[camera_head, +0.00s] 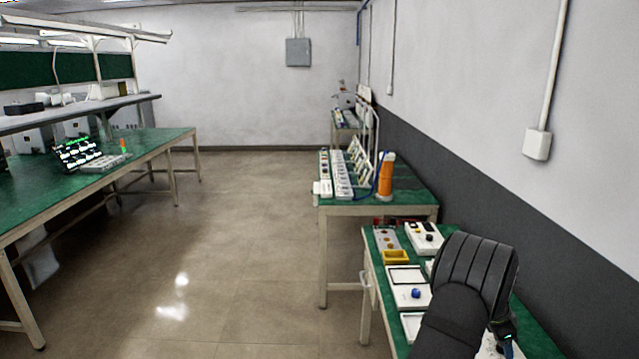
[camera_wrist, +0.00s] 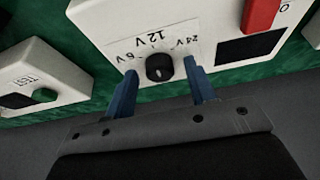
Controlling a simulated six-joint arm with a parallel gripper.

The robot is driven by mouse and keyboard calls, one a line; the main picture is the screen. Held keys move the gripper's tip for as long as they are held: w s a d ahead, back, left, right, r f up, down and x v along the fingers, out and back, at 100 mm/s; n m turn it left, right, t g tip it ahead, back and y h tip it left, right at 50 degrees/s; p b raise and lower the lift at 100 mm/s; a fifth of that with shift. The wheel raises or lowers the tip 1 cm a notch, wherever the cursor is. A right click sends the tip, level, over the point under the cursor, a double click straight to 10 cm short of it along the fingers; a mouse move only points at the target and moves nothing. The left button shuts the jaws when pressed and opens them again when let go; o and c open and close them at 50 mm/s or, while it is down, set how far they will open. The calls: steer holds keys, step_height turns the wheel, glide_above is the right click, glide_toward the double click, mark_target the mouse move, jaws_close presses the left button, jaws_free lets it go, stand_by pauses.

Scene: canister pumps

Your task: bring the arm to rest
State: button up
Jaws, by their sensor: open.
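My arm (camera_head: 470,290) reaches over the near green bench at the right in the head view, hiding part of it. In the wrist view my gripper (camera_wrist: 160,66) is open. Its two blue fingers stand apart on either side of a black knob (camera_wrist: 159,68) on a white box (camera_wrist: 112,28) labelled 6V, 12V and 24V. I cannot tell whether the fingers touch the knob or the box. In the head view the fingers are mostly hidden behind the arm.
A red switch (camera_wrist: 262,14) sits on the same white box. Another white box with a green button (camera_wrist: 44,95) is at the left. In the head view, a yellow tray (camera_head: 396,257) and a blue knob (camera_head: 415,293) are on the near bench. The floor (camera_head: 230,240) is clear.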

steer(key=n, duration=0.2)
steer(key=n+t, duration=0.1)
steer(key=n, duration=0.1)
steer(key=shift+s+t, duration=0.15)
steer(key=shift+t, duration=0.15)
steer(key=shift+s+d+n+t+y, duration=0.1)
steer(key=shift+n+t+y, duration=0.25)
steer(key=shift+n, duration=0.9)
steer(key=shift+n+t+y, duration=0.15)
steer(key=shift+n+t, duration=0.3)
steer(key=shift+n, duration=0.8)
steer(key=shift+s+r, duration=0.1)
steer(key=shift+r, duration=0.5)
